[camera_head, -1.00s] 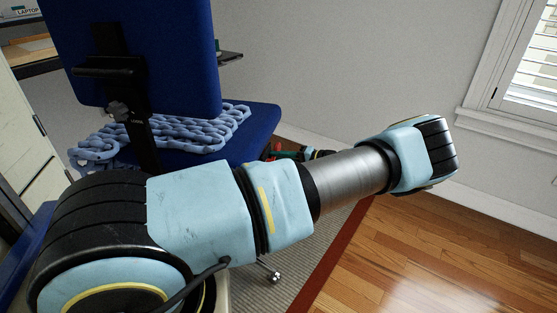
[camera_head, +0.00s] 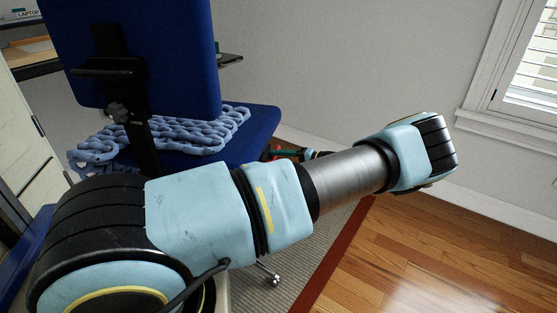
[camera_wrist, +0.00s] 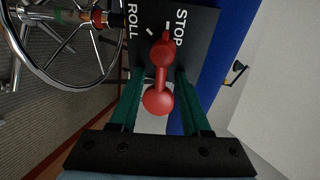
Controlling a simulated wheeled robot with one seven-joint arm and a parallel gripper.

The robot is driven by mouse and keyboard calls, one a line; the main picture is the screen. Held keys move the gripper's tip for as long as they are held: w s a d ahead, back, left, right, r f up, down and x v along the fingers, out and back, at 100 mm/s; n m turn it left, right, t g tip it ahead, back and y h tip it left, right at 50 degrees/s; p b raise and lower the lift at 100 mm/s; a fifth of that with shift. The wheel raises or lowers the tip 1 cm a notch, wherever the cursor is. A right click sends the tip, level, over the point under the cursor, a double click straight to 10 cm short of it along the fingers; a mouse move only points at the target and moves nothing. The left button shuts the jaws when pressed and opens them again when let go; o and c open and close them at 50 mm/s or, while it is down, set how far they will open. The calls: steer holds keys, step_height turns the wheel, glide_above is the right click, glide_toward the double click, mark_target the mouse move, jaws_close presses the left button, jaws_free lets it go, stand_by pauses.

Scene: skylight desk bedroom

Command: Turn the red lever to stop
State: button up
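The red lever (camera_wrist: 159,80) shows in the wrist view, with a round knob at its near end and a narrower part reaching up onto a black plate (camera_wrist: 198,58). The plate has white words, ROLL on the left and STOP on the right, with short white marks between them. My gripper (camera_wrist: 159,88) is open, with one green finger on each side of the lever; gaps show beside the knob, and contact is unclear. In the head view my arm hides most of the gripper.
A blue office chair (camera_head: 140,55) stands at the left in the head view, with a knitted blue pad (camera_head: 190,133) on its seat. A metal wheel-like ring (camera_wrist: 70,80) is at the wrist view's upper left. Wooden floor (camera_head: 430,255) at the right is clear.

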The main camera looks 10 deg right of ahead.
steer(key=b+v, duration=0.2)
steer(key=v, duration=0.8)
steer(key=shift+s+d, duration=0.2)
steer(key=shift+d, duration=0.1)
steer(key=shift+r, duration=0.1)
